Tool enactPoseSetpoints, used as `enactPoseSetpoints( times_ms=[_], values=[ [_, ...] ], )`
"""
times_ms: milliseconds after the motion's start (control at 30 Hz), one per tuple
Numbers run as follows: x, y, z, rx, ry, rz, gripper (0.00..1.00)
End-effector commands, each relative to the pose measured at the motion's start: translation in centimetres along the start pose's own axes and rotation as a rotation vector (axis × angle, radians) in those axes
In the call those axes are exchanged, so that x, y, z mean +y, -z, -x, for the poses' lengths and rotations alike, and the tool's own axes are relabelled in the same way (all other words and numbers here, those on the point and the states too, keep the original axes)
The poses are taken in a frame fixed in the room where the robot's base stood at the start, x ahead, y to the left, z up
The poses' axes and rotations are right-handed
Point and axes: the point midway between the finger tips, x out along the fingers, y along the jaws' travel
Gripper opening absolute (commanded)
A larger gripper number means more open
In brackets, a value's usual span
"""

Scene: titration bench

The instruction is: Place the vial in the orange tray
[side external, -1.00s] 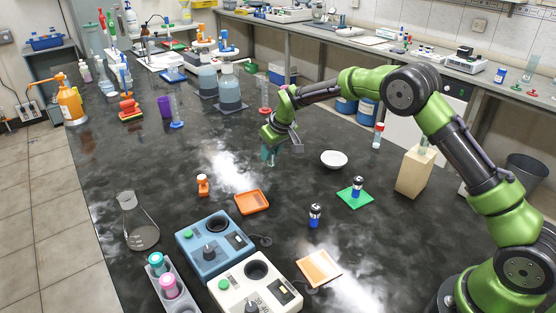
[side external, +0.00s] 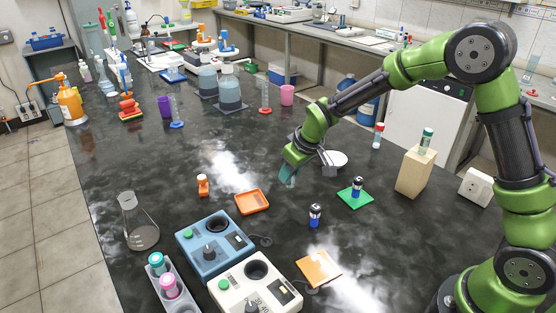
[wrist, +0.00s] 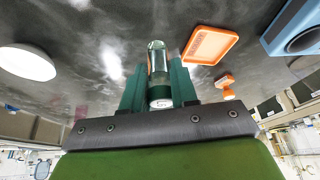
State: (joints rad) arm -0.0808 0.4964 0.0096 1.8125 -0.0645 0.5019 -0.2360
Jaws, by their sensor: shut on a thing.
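My gripper (side external: 289,174) is above the dark bench, behind and to the right of the orange tray (side external: 252,201). In the wrist view its green fingers (wrist: 158,85) are shut on a clear glass vial (wrist: 157,58) with a dark green band and a pale end. The orange tray (wrist: 211,45) lies flat and empty, up and to the right of the held vial there. In the side view the held vial is hard to make out among the teal fingertips.
A white bowl (side external: 338,158) is partly behind my gripper. A green mat (side external: 354,197) carries a blue-and-black vial, and a similar one (side external: 315,215) stands nearby. A green-capped vial (side external: 427,141) stands on a wooden block (side external: 415,175). A blue device (side external: 213,250) stands in front of the tray.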

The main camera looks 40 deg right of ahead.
Motion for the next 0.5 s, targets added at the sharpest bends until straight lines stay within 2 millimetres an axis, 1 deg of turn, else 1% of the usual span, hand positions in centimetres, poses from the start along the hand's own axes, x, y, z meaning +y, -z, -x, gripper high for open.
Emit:
enactPoseSetpoints(
  times_ms=[33, 100, 200, 300, 400, 467, 500],
  values=[
    [-1.4, 1.6, -0.1, 0.005, 0.02, 0.042, 0.0],
    [-3.2, 3.5, -0.1, 0.008, 0.048, 0.105, 0.0],
    [-5.6, 5.8, 0.4, 0.009, 0.087, 0.199, 0.0],
    [-7.3, 7.5, 1.2, 0.009, 0.118, 0.279, 0.0],
    [-8.1, 8.5, 2.0, 0.006, 0.139, 0.339, 0.0],
    [-8.2, 8.5, 2.1, -0.002, 0.145, 0.363, 0.0],
    [-8.2, 8.1, 1.7, -0.01, 0.147, 0.373, 0.0]
  ],
)
